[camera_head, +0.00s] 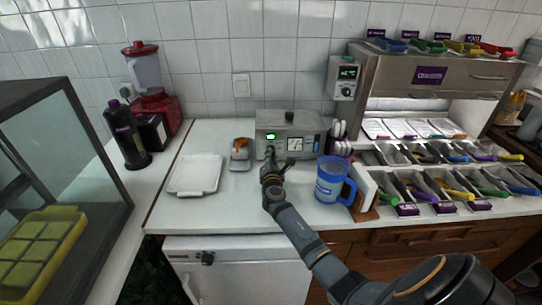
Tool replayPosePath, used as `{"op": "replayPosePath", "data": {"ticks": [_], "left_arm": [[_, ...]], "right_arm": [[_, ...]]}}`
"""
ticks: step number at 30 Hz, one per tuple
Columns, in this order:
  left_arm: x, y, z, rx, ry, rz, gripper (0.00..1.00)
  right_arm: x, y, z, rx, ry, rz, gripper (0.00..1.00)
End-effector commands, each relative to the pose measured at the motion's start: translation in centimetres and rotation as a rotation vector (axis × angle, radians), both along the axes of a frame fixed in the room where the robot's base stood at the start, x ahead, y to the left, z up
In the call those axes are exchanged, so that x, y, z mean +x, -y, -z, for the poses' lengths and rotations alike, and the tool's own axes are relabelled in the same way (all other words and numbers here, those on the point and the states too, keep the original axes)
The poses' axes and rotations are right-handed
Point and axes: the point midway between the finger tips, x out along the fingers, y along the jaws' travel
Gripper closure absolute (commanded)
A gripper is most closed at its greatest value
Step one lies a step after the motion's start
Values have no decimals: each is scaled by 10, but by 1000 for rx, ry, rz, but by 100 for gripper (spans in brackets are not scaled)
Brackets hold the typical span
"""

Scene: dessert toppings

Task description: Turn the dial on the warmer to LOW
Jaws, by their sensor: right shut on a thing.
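The warmer (310,126) is a steel box on the white counter against the tiled wall. It has a black knob on its lid, a small lit green display (270,136) and a pale square panel (295,144) on its front. My right gripper (273,157) is at the lower left of the warmer's front, below the display. It is shut on what appears to be the dial, which is mostly hidden behind the fingers. The dial's setting cannot be read. My left gripper is not in view.
A blue pitcher (330,180) stands close to the right of my right arm. A white tray (195,174) and a small dish with something orange (240,150) are to the left. Topping bins (440,185) fill the right side. A red blender (155,95) stands at back left.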

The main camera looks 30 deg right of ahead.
Motion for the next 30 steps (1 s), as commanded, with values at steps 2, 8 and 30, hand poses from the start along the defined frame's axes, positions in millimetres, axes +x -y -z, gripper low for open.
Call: {"op": "replayPosePath", "data": {"ticks": [2, 8, 30], "left_arm": [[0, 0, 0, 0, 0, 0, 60], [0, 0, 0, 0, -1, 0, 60], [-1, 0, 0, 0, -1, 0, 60]], "right_arm": [[-1, 0, 2, 2, -3, 1, 100], [0, 0, 1, 2, -1, 1, 67], [-78, -48, 2, 6, -2, -1, 67]]}}
